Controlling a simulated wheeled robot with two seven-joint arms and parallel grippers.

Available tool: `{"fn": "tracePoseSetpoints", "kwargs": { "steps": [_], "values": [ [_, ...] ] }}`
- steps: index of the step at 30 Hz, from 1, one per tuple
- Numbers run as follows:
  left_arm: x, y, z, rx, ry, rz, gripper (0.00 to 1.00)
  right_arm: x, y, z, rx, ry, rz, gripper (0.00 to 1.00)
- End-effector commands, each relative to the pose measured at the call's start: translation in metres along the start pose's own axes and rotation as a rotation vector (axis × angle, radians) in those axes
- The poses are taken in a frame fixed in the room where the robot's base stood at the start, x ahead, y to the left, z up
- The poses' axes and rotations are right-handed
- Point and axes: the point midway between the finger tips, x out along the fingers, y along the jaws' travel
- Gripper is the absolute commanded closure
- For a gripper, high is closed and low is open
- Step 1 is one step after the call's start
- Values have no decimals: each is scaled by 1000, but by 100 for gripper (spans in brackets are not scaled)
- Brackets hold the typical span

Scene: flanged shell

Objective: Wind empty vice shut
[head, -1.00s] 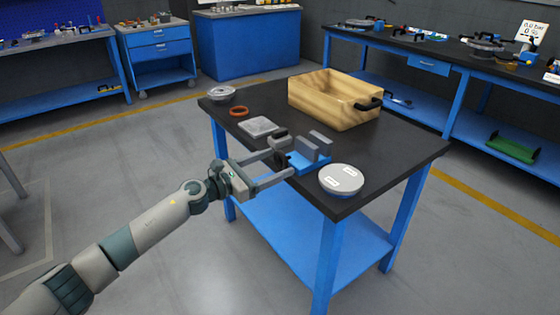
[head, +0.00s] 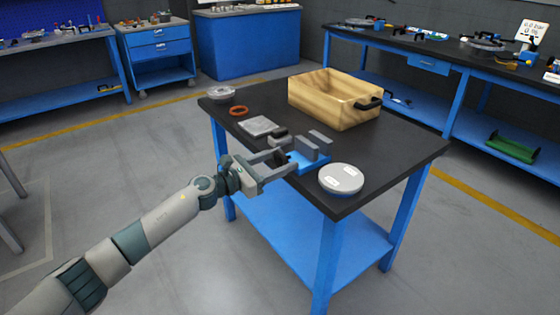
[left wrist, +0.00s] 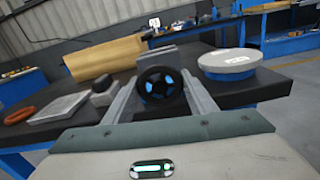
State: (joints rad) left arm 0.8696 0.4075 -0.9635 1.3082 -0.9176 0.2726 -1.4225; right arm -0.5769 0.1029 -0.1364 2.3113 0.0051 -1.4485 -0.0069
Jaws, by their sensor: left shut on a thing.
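The vice (head: 310,160) stands at the near edge of the dark table, with a blue base and two upright grey jaws. A gap shows between the jaws, and I see nothing in it. The vice's round black handwheel (left wrist: 161,86) faces my left wrist camera, with blue showing through its openings. My left gripper (head: 284,156) reaches in from the left and is shut on the handwheel, one finger on each side of it in the left wrist view. In the head view the fingers partly hide the wheel. My right gripper is not in view.
A round grey-topped disc (head: 341,179) sits close right of the vice. A grey plate (head: 259,126), an orange ring (head: 238,111) and a grey flanged part (head: 221,94) lie to the left. A wooden box (head: 325,98) stands behind. The right part of the tabletop is clear.

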Motion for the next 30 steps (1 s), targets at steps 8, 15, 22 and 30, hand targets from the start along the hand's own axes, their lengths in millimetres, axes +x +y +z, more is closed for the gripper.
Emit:
{"fn": "tracePoseSetpoints", "kwargs": {
  "steps": [8,15,22,30],
  "values": [
    [0,0,1,-78,0,0,71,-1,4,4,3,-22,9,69],
    [0,0,2,-228,0,-1,71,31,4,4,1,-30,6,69],
    [0,1,2,-403,1,1,71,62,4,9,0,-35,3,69],
    [0,1,1,-561,0,0,71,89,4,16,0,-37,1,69]
  ]
}}
